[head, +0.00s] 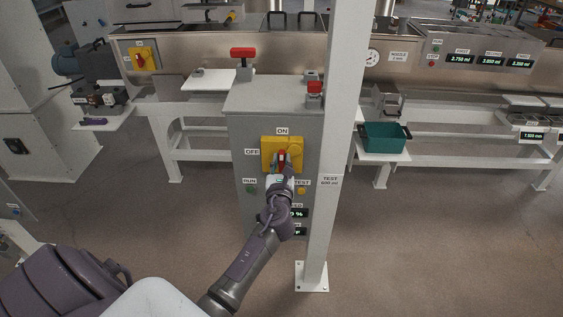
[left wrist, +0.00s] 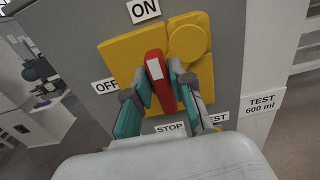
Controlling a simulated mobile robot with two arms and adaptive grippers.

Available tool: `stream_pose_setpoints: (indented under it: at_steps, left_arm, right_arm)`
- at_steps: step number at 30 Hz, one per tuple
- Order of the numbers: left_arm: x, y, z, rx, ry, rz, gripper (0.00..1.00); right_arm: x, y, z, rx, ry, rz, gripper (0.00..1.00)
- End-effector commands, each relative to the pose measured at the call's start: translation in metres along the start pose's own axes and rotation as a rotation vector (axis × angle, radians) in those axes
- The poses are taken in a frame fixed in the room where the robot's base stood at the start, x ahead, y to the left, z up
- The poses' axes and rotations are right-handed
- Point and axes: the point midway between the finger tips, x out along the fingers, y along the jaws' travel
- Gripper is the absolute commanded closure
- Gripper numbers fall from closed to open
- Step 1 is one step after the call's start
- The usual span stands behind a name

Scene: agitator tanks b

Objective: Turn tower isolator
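The tower isolator is a yellow plate (head: 268,143) with a red handle (left wrist: 156,75) on the front of a grey cabinet. The ON label (left wrist: 143,10) is above it and the OFF label (left wrist: 106,86) to its left. The handle stands upright, in line with ON. My left gripper (head: 282,163) reaches the handle from below. In the left wrist view my left gripper (left wrist: 160,82) has one teal-padded finger on each side of the handle, and both appear to touch it. The handle's lower part is partly hidden. My right gripper is out of view.
A white post (head: 341,130) stands just right of the cabinet (head: 246,105). Red-topped devices (head: 243,53) are on and behind the cabinet. A STOP label (left wrist: 170,127) sits below the isolator. A green bin (head: 384,137) is on a shelf to the right. The floor in front is clear.

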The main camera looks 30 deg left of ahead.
Motion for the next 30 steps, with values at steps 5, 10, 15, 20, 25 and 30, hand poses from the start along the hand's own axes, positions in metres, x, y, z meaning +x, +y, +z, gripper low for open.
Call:
stream_pose_setpoints:
  at_steps: [5, 10, 15, 20, 25, 30]
  left_arm:
    - [0.0, 0.0, 0.0, 0.0, 0.0, 0.0, 1.0]
    - [0.0, 0.0, 0.0, -0.005, 0.0, 0.0, 1.0]
    - [0.0, 0.001, -0.001, -0.042, -0.001, 0.0, 1.0]
    - [0.0, 0.003, -0.001, -0.126, 0.0, 0.0, 1.0]
    - [0.0, 0.005, -0.002, -0.262, -0.001, 0.0, 1.0]
    - [0.0, 0.008, -0.004, -0.423, 0.0, 0.0, 1.0]
  right_arm:
    - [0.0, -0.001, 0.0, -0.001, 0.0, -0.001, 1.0]
    - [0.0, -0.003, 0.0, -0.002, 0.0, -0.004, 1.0]
    - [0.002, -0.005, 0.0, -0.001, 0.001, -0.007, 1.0]
    - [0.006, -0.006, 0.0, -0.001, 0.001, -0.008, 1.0]
    - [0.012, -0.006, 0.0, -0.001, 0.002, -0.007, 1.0]
    - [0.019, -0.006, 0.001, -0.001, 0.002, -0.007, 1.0]
